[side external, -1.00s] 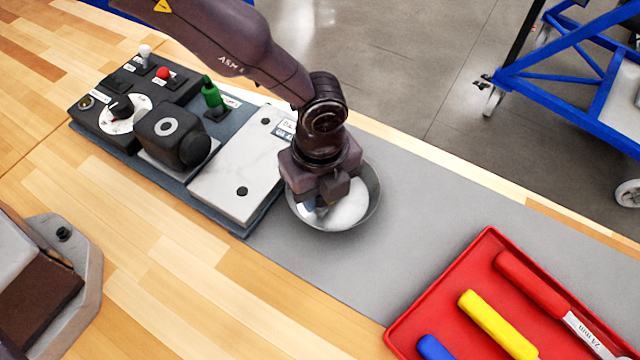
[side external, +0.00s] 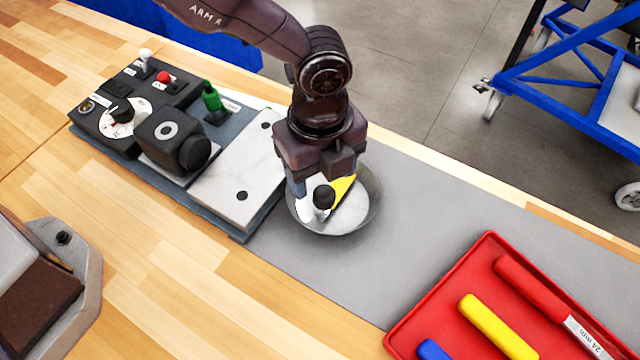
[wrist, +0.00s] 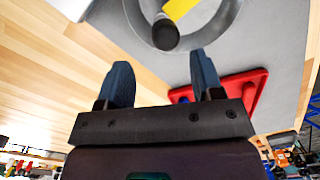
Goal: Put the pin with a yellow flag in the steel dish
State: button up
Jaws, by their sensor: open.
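The steel dish (side external: 352,219) stands on the grey mat beside the control panel. The pin (side external: 323,197) has a black round head and a yellow flag (side external: 343,187), and it lies in the dish. In the wrist view the pin's black end (wrist: 165,36) and yellow flag (wrist: 179,8) show inside the dish (wrist: 218,38). My gripper (side external: 316,190) is just above the dish. In the wrist view its fingers (wrist: 162,78) are spread with nothing between them, and the pin is beyond the fingertips.
A panel (side external: 236,183) with knobs, a red button and a green lever stands left of the dish. A red tray (side external: 400,335) with several coloured-handled tools is at the lower right. The grey mat (side external: 430,215) between dish and tray is clear.

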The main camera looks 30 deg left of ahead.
notch_tip(320, 180, up, 6)
jog(key=shift+r, duration=0.15)
jog(key=s+a+r+n+t, duration=0.25)
jog(key=a+r+n, duration=0.75)
jog(key=a+r, duration=0.55)
jog(key=s+a+r+n+t, duration=0.1)
jog(key=s+a+n+t, duration=0.2)
jog(key=s+a+n, duration=1)
jog(key=shift+a+r+n, duration=0.25)
jog(key=shift+a+n, duration=0.25)
jog(key=shift+a, duration=0.75)
jog(key=shift+c, duration=0.6)
